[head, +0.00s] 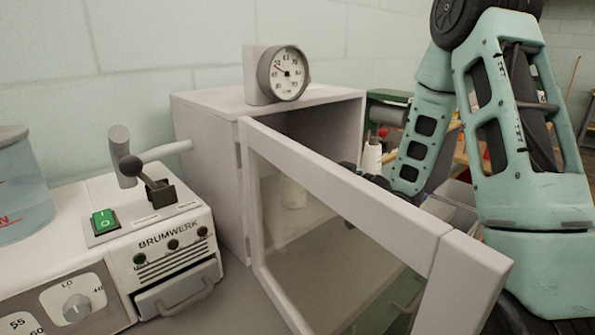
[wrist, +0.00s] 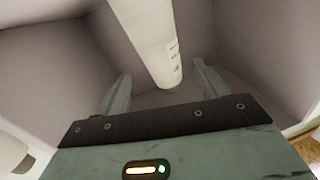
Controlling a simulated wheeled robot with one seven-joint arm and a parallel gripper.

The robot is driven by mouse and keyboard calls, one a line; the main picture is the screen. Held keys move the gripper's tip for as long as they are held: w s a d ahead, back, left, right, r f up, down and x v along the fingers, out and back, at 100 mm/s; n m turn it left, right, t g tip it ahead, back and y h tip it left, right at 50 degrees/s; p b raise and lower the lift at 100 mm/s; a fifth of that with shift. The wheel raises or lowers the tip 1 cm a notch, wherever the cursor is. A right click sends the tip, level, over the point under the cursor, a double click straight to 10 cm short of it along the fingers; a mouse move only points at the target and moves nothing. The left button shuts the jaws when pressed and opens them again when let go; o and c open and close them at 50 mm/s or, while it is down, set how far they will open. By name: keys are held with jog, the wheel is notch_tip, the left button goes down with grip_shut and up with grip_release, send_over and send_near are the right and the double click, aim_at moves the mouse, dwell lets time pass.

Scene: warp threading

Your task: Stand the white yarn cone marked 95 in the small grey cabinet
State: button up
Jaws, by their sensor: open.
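The small grey cabinet (head: 205,150) stands against the wall with its glazed door (head: 345,180) swung open. A white yarn cone (wrist: 145,35) is inside it in the wrist view, with small dark marks too blurred to read. A pale upright shape, probably this cone, shows faintly through the door glass (head: 293,190) in the head view. My gripper (wrist: 160,72) reaches into the cabinet, with its fingers spread apart and the cone's end between or just beyond them. I cannot tell whether the fingers touch it. In the head view the fingertips are hidden by the door.
A round dial gauge (head: 287,75) sits on the cabinet top. The open door juts forward beside my arm.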

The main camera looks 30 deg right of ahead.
jog(key=shift+v, duration=1.7)
